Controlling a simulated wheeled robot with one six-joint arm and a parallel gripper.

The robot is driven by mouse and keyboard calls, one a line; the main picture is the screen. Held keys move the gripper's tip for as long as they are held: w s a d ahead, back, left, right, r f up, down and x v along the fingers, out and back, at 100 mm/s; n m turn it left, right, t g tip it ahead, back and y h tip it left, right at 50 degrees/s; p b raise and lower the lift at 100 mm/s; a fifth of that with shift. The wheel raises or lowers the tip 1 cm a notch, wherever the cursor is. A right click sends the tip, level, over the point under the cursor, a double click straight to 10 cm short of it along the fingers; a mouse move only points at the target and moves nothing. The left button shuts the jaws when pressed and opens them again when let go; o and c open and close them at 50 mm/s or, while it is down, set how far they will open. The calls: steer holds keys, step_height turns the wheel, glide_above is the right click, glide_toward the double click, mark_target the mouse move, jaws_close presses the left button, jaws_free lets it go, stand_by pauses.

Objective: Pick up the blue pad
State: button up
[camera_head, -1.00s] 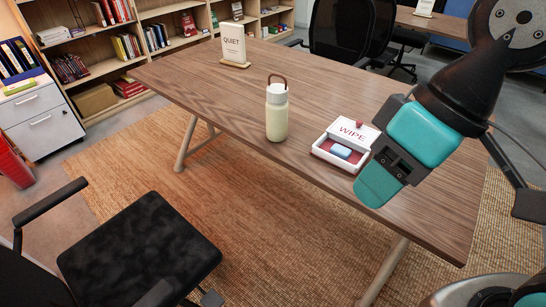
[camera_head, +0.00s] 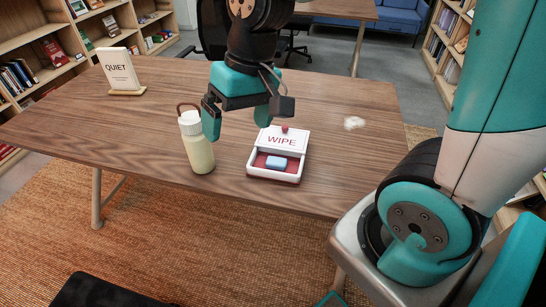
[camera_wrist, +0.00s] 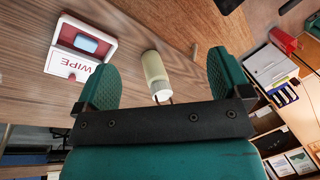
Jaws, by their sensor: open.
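The blue pad (camera_head: 276,162) lies in the red-lined open front part of a white box (camera_head: 250,173) marked WIPE, on the wooden table. The pad also shows at the upper left of the wrist view (camera_wrist: 86,44), in the same box (camera_wrist: 68,66). My gripper (camera_head: 237,119) is open and empty, above the table, left of the box and near the bottle in the head view. In the wrist view its two teal fingers (camera_wrist: 164,78) are wide apart, and the pad lies left of them.
A pale bottle (camera_head: 199,152) with a brown loop handle stands on the table left of the box; it appears between my fingers in the wrist view (camera_wrist: 155,72). A QUIET sign (camera_head: 119,70) stands at the back left.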

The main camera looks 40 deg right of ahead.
steer(key=w+d+f+m+h, duration=0.1)
steer(key=w+d+f+m, duration=0.4)
steer(key=w+d, duration=0.25)
steer(key=m+h+p, duration=0.2)
steer(key=m, duration=0.3)
glide_above(276, 160)
step_height(276, 160, down, 6)
steer(key=shift+m+g, duration=0.3)
steer(key=f, duration=0.7)
steer(key=f+p, duration=0.1)
steer(key=f, duration=0.3)
steer(key=shift+s+f, duration=0.1)
steer(key=shift+s, duration=0.2)
steer(key=shift+w+f+p, duration=0.15)
steer(key=shift+f+p, duration=0.65)
steer(key=shift+f, duration=2.35)
steer(key=c, duration=1)
steer(key=shift+r, duration=0.1)
step_height(276, 160, up, 20)
steer(key=b, duration=0.2)
